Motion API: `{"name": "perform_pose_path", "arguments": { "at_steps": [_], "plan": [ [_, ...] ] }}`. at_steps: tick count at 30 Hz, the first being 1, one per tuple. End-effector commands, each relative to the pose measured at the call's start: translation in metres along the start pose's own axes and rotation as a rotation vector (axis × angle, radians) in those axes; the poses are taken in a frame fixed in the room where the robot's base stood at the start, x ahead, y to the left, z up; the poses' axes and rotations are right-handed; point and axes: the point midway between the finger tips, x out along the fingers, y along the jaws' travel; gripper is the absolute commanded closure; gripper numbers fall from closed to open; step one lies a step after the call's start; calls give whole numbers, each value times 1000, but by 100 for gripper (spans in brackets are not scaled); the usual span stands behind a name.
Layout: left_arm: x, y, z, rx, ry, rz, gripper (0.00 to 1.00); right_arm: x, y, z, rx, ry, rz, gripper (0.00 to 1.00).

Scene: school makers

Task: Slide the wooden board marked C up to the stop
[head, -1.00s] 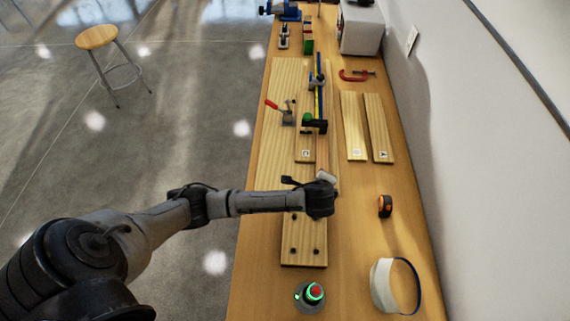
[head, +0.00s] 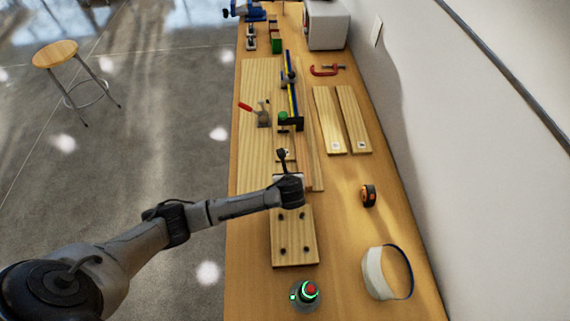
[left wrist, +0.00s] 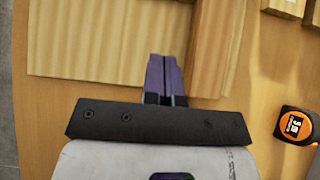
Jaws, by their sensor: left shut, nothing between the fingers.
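The wooden board marked C (head: 284,156) lies in the jig on the bench, in the head view. My left gripper covers much of it, and its label is hardly readable now. Beyond it a black stop with a green knob (head: 290,123) sits on the blue and yellow ruled rail (head: 291,88). My left gripper (head: 284,176) is over the near end of the board line. In the left wrist view its fingers (left wrist: 164,75) are shut with nothing between them, over pale wood (left wrist: 90,40). Contact with the board cannot be told. My right gripper is out of view.
A red-handled toggle clamp (head: 262,115) stands left of the stop. Two loose boards (head: 328,120) (head: 354,120) lie right of the rail. The wall bounds the right side.

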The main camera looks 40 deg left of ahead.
Motion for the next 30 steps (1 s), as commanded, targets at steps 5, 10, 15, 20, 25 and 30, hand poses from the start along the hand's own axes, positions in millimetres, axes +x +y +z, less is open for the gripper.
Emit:
{"name": "perform_pose_path", "arguments": {
  "at_steps": [5, 10, 15, 20, 25, 30],
  "plan": [
    [38, 0, -2, -3, 0, 3, 100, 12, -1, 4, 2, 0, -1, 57],
    [67, 0, -1, -4, -1, 1, 100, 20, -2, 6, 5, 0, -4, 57],
    [82, 0, 15, -5, -1, 1, 100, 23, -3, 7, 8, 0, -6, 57],
    [90, 0, 24, -4, -1, 0, 100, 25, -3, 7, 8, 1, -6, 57],
    [94, 0, 28, -3, 0, 0, 100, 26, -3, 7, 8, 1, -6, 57],
    [94, 0, 29, -3, 0, -1, 100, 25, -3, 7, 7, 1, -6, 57]
  ]
}}
